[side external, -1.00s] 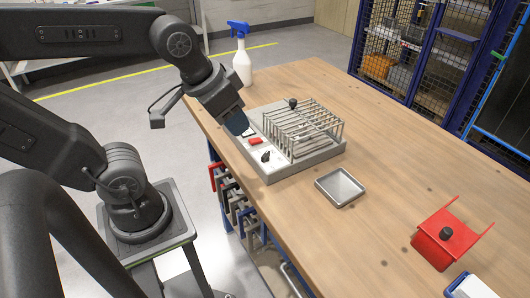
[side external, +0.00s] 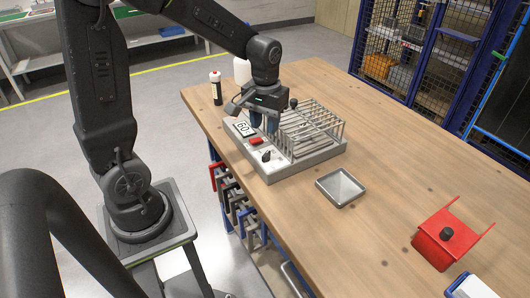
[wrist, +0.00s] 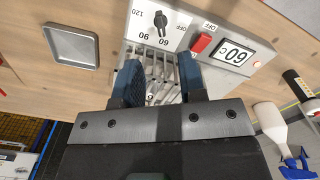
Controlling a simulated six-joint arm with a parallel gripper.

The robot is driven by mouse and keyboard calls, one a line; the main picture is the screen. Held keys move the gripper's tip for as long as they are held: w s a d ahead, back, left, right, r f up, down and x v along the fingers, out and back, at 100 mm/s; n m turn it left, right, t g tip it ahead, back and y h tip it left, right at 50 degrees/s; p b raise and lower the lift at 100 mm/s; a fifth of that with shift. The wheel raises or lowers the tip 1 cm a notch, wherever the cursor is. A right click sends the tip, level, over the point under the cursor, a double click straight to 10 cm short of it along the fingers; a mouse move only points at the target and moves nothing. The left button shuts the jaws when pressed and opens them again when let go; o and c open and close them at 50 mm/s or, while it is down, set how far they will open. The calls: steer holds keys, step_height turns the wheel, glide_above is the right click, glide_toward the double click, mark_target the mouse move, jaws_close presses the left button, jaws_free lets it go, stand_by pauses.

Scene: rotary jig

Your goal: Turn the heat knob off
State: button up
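The heat knob (side external: 266,156) is a black pointer knob on the pale front panel of the grey jig (side external: 290,176). In the wrist view the knob (wrist: 160,20) shows near the top, with marks OFF, 60, 90 and 120 around it. Its long axis looks lined up with the 60 mark. A red switch (wrist: 201,43) and a display (wrist: 234,53) reading 60 sit beside it. My gripper (side external: 264,126) points down over the jig, behind the switch, apart from the knob. In the wrist view my gripper (wrist: 160,68) has two blue fingers apart, with nothing held.
A square tray (side external: 341,187) lies in front. A red bracket (side external: 445,236) stands at right. A dark bottle (side external: 216,90) and white spray bottle (side external: 242,70) stand behind.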

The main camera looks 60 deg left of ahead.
mark_target(265, 155)
step_height(265, 155, down, 10)
steer(key=shift+r, duration=0.1)
stand_by(0.4)
jaws_close()
